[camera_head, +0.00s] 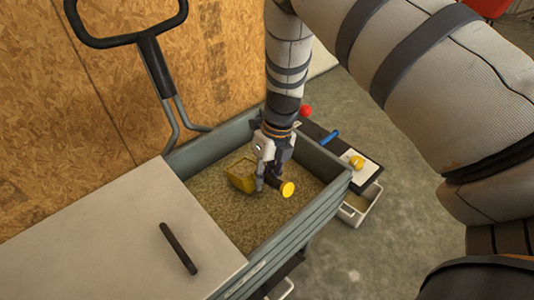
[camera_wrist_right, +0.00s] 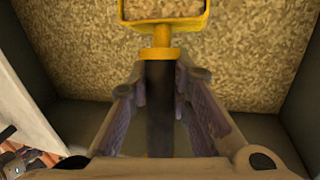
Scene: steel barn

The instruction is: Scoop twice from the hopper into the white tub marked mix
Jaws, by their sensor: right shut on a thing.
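The grey hopper (camera_head: 318,228) holds tan feed and is partly covered by a pale lid. My right gripper (camera_head: 270,178) is inside the hopper, shut on the dark handle of a yellow scoop (camera_head: 241,175). The scoop is at the feed surface; whether it touches the feed is unclear. In the right wrist view the dark handle runs between the fingers of the gripper (camera_wrist_right: 160,100), and the scoop (camera_wrist_right: 165,25) shows feed-like material in its bowl. My left gripper is not in view.
The pale lid (camera_head: 120,240) with a dark handle covers the hopper's left part. A black push handle (camera_head: 150,60) rises by the wooden wall. A board (camera_head: 355,160) with blue and yellow items lies beside the hopper. Concrete floor on the right is clear.

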